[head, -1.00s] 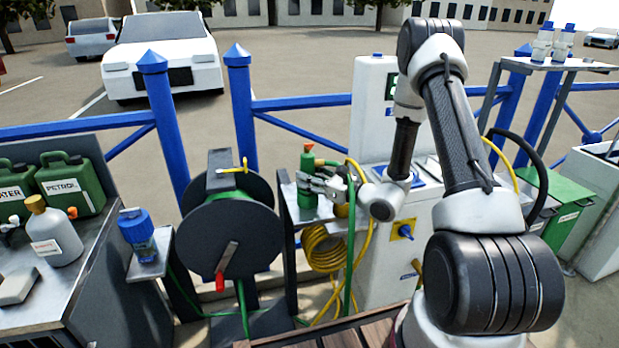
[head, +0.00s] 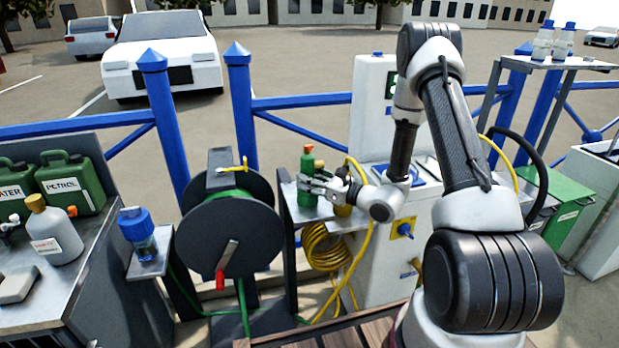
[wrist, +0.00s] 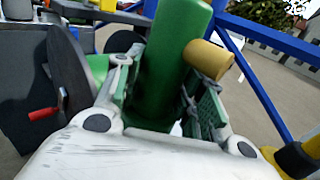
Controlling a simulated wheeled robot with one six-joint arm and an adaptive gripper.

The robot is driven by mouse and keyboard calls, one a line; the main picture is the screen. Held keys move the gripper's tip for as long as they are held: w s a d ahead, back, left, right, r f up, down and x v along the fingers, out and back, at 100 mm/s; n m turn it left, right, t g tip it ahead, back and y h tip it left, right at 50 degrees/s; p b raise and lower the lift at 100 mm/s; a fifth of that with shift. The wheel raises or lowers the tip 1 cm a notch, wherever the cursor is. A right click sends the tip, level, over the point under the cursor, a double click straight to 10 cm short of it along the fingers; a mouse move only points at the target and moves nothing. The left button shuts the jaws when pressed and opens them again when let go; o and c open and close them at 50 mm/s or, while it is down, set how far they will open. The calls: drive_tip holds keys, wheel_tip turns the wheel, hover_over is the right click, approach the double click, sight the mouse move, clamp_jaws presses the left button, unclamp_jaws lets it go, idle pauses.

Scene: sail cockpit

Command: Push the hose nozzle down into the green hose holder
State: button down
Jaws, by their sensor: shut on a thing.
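An upright green cylinder (head: 308,164) with an orange-red top stands at the small metal shelf in the head view. In the wrist view the green cylinder (wrist: 180,45) is large and upright, slightly tilted in the picture, with a tan stub (wrist: 210,59) at its right side. My gripper (head: 318,188) reaches it from the right, its fingers on either side, shut on it. Its lower part is partly hidden by my fingers. I cannot tell where the hose nozzle ends and the green holder begins.
The small metal shelf (head: 290,214) is beside a dark hose reel (head: 229,235) with a red handle. A coiled yellow hose (head: 325,248) hangs below the shelf. A white service pedestal (head: 373,100) stands close behind. Blue railings (head: 241,115) run behind the reel.

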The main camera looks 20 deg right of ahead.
drive_tip(key=c, duration=1.2)
unclamp_jaws()
drive_tip(key=shift+o, duration=0.2)
drive_tip(key=shift+d+f, duration=0.1)
drive_tip(key=v, duration=1.1)
